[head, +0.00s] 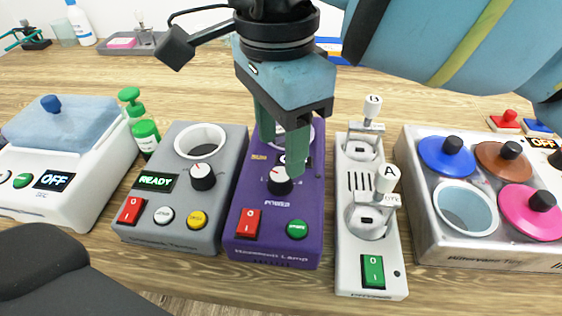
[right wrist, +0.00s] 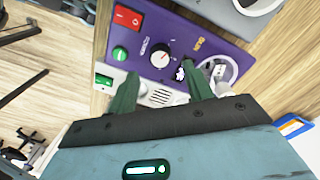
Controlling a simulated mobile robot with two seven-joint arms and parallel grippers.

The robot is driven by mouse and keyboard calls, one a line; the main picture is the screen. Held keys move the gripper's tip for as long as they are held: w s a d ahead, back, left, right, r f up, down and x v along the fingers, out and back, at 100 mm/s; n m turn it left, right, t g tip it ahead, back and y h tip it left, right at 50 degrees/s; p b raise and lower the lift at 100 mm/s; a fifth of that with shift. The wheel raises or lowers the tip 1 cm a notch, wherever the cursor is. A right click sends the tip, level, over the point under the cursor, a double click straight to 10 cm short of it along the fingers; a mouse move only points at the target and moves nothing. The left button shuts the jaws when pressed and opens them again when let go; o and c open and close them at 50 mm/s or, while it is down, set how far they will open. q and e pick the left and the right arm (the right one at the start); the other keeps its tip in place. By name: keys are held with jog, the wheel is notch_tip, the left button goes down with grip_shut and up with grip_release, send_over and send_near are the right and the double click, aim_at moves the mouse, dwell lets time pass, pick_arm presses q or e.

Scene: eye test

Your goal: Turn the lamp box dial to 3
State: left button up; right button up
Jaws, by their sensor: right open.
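The purple lamp box (head: 249,205) stands in the middle of the row in the head view. Its dial (head: 280,181) is a black knob with a white top and a red mark; I cannot read its number. The dial also shows in the right wrist view (right wrist: 160,55). My right gripper (head: 283,157) is open and points down over the box. In the right wrist view its fingertips (right wrist: 162,76) are apart, with the dial just beyond the gap between them; I see no contact. The fingers hide part of the display and the round opening behind. My left gripper is not in view.
A grey box (head: 180,225) with a READY display stands close on the left. A narrow white device (head: 370,287) with two handles stands close on the right. A box with coloured lids (head: 438,235) is farther right. Bare wood table (head: 200,85) lies behind.

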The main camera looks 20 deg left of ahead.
aim_at(281, 174)
notch_tip(281, 174, down, 4)
jog(key=shift+r, duration=0.1)
jog(key=shift+f, duration=0.5)
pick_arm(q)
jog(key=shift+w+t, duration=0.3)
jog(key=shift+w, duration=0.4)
pick_arm(e)
jog(key=c, duration=1)
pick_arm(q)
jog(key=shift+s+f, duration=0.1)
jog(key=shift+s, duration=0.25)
